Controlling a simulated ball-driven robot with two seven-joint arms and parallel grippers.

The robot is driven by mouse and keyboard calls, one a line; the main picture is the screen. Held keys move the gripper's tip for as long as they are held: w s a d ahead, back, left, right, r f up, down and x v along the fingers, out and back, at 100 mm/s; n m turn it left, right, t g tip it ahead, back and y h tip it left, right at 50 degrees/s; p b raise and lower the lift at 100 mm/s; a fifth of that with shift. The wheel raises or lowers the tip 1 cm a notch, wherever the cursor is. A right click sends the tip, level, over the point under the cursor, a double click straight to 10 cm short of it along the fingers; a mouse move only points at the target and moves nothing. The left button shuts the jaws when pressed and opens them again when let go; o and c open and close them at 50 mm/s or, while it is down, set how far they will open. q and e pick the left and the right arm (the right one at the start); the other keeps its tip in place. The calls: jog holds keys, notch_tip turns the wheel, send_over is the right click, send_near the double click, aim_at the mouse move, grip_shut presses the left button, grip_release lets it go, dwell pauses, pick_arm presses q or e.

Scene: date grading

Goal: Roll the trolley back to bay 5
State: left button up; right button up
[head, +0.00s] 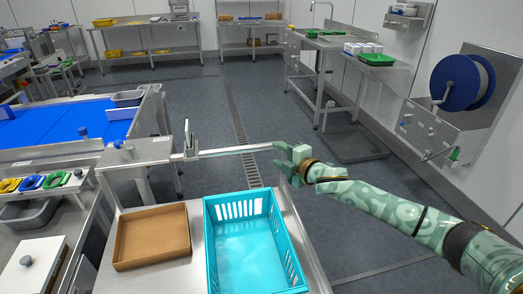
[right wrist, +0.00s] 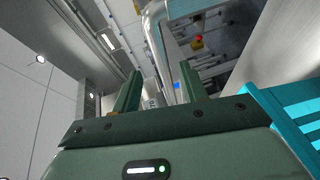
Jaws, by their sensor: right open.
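The trolley (head: 186,279) is a steel-topped cart directly in front of me, with a push bar (head: 235,150) along its far side. My right gripper (head: 284,163) is open at the right end of this bar. In the right wrist view, its two green fingers (right wrist: 160,90) stand apart, and a curved silver tube (right wrist: 155,25) shows beyond and between the tips. I cannot tell whether the fingers touch the bar. No bay 5 marking can be read. My left gripper is not in view.
A turquoise crate (head: 297,270) and a shallow brown box (head: 150,262) sit on the trolley. A steel bench with a blue belt (head: 60,125) stands close at left. A hose reel (head: 462,82) hangs on the right wall. Open grey floor (head: 205,105) lies beyond the bar, with a drain grate (head: 237,118).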

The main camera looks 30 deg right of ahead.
aim_at(266, 149)
jog(key=b+x, duration=0.2)
jog(key=x, duration=0.5)
jog(key=shift+w+f, duration=0.1)
jog(key=shift+f, duration=0.15)
jog(key=shift+w+a+b, duration=0.15)
jog(key=shift+w+b, duration=0.25)
jog(key=shift+w, duration=0.2)
jog(key=shift+r, duration=0.1)
grip_shut()
